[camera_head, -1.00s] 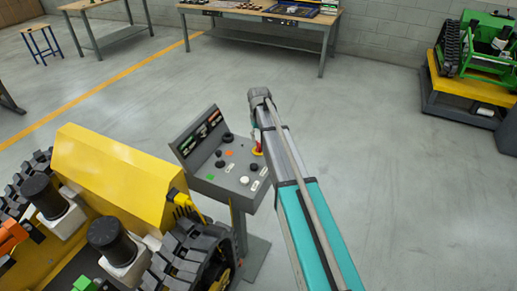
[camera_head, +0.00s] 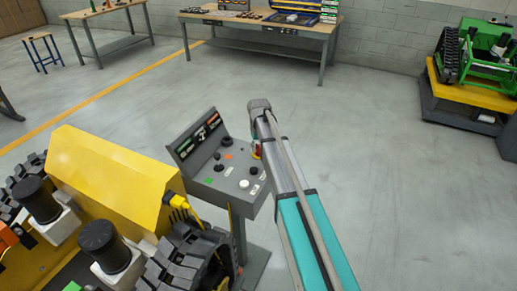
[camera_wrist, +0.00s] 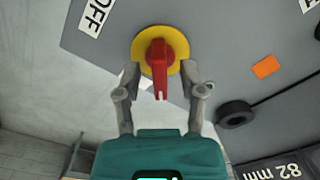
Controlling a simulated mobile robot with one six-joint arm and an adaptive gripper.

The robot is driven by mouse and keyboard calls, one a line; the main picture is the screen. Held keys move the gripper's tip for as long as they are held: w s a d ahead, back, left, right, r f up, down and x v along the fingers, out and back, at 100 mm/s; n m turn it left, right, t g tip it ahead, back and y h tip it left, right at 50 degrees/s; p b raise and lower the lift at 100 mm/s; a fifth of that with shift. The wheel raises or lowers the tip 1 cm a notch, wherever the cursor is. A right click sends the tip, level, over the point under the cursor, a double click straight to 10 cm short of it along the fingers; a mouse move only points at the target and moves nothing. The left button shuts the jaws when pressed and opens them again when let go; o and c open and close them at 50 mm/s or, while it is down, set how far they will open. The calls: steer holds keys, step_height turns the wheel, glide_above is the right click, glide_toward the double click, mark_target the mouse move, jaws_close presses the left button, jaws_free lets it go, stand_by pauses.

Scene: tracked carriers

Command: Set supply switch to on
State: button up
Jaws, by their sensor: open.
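The supply switch is a red handle on a yellow disc (camera_wrist: 142,46), set in the grey console panel (camera_wrist: 215,35). In the wrist view the handle points down in the picture, with an "OFF" label (camera_wrist: 97,14) to the upper left of the disc. No "ON" label can be read. My gripper (camera_wrist: 160,78) is open, with one finger on each side of the red handle; contact cannot be told. In the head view the switch (camera_head: 256,150) is partly hidden behind my arm, and the gripper's fingers are not clearly visible.
The console (camera_head: 222,190) also carries a black knob (camera_wrist: 235,114) and an orange square (camera_wrist: 266,67). A yellow tracked machine (camera_head: 115,170) stands close to its left. A workbench (camera_head: 265,28) is at the back.

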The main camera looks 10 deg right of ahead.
jaws_close()
steer(key=shift+m, duration=0.3)
steer(key=m, duration=0.7)
stand_by(0.5)
steer(key=shift+m, duration=0.3)
jaws_free()
